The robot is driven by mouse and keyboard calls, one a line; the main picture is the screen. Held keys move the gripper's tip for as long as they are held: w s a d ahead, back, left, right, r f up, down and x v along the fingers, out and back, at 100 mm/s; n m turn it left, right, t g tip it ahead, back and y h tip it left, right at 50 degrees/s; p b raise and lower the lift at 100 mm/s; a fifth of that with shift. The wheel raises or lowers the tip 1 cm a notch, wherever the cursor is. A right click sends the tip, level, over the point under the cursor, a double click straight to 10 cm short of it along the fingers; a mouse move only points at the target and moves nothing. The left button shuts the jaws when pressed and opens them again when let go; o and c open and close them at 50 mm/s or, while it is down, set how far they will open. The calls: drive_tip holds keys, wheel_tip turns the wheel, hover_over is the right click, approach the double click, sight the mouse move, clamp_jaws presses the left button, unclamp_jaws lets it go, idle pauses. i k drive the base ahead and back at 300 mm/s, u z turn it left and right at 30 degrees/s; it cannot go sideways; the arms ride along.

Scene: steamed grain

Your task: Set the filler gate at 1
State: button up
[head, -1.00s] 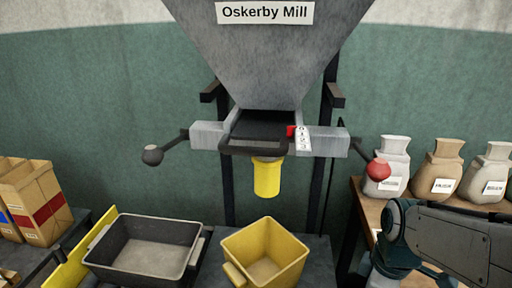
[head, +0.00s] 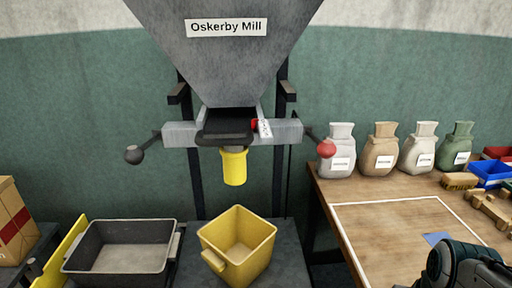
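The filler (head: 222,55) is a grey hopper labelled "Oskerby Mill" in the head view. Under it sits a dark gate with a front handle (head: 224,140), in a grey crossbar. A white scale plate (head: 265,129) stands right of the gate, with a red pointer (head: 254,125) near its upper end; its figures are too small to read. A yellow spout (head: 234,168) hangs below. A lever with a dark knob (head: 133,154) sticks out left, and one with a red knob (head: 326,149) right. Only part of my arm shows at lower right; my gripper is out of view.
A yellow bin (head: 262,238) stands below the spout, beside a black tray (head: 170,262). Several labelled sacks (head: 342,152) line the back of the wooden table (head: 325,190) at right. A brush (head: 459,181) and blue bin (head: 490,172) lie farther right. The white-outlined table area is mostly clear.

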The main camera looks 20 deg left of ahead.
sight(242, 120)
drive_tip(key=k, duration=1)
drive_tip(key=u, duration=0.05)
drive_tip(key=i, duration=0.6)
drive_tip(key=u, duration=0.8)
drive_tip(key=i, duration=0.35)
drive_tip(key=u, duration=0.4)
